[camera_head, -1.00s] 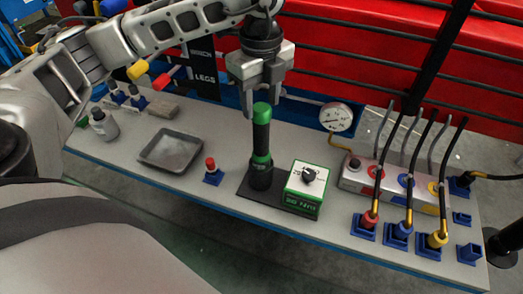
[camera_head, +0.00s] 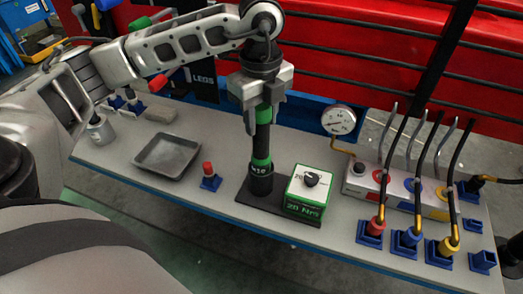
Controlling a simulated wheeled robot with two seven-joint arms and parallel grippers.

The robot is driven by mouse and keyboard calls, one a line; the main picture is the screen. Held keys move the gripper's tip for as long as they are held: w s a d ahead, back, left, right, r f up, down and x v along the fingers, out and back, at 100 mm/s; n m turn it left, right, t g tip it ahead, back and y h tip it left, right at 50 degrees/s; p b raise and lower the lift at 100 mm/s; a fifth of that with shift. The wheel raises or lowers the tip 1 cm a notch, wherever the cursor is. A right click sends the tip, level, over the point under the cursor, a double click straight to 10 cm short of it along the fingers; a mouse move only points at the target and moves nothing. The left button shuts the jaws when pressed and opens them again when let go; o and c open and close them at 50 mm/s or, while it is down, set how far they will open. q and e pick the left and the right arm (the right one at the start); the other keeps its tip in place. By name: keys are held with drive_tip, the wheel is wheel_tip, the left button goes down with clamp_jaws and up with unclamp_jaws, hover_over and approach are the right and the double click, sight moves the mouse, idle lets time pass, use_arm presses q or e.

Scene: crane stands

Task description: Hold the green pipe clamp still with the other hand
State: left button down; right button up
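No thing in view is clearly a green pipe clamp. The nearest match is an upright black tool with green bands (camera_head: 261,150) on a flat black base (camera_head: 252,206). My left gripper (camera_head: 263,112) points down over the tool's upper part, with one finger on each side of it. The fingers are spread; no firm contact shows. The tool's green top is partly hidden by the gripper. My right gripper is not in view.
A green-and-white box with a dial (camera_head: 307,188) sits on the same base. A grey tray (camera_head: 167,155) and a red-topped blue holder (camera_head: 209,178) are to the left. A gauge (camera_head: 338,119) and hoses with coloured connectors (camera_head: 408,237) stand to the right.

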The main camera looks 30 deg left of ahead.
use_arm(q)
drive_tip(key=shift+r+p, duration=2.15)
drive_tip(key=shift+r, duration=0.9)
drive_tip(key=shift+r+p, duration=0.55)
drive_tip(key=shift+r, duration=2.15)
